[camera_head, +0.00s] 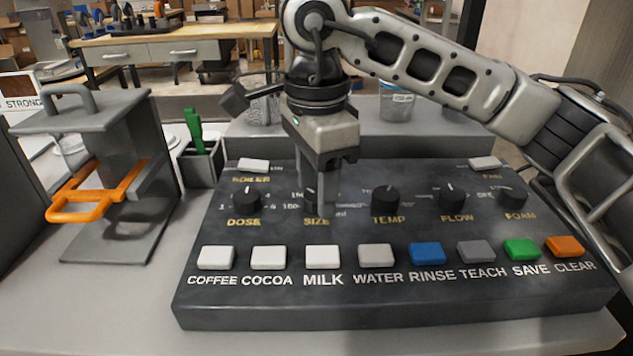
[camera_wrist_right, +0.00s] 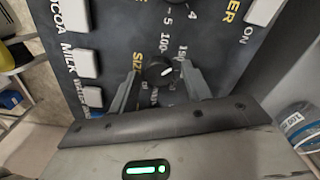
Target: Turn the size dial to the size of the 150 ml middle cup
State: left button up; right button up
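The size dial (camera_wrist_right: 160,71) is a black round knob with a white pointer mark. In the right wrist view the mark slants to the upper right, towards the 150 side of the printed scale; its exact setting is hard to read. My right gripper (camera_head: 322,200) points down over the SIZE position and hides most of the dial in the head view. In the right wrist view its two fingers (camera_wrist_right: 160,88) stand apart on either side of the dial, with gaps visible. A clear cup with a blue band (camera_head: 396,103) and a small label stands on the rear ledge. My left gripper is not in view.
The dose dial (camera_head: 244,200) and temp dial (camera_head: 386,200) flank the size dial. A row of buttons, including MILK (camera_head: 322,257), lies in front. An orange-handled stand (camera_head: 85,207) and a grey holder with a green item (camera_head: 195,130) are at left.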

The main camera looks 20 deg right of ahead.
aim_at(316, 194)
pick_arm(q)
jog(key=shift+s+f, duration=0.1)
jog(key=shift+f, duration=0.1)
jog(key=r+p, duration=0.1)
jog(key=p, duration=0.2)
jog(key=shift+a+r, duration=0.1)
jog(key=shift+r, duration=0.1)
pick_arm(e)
notch_tip(316, 194, up, 16)
dwell(0.4)
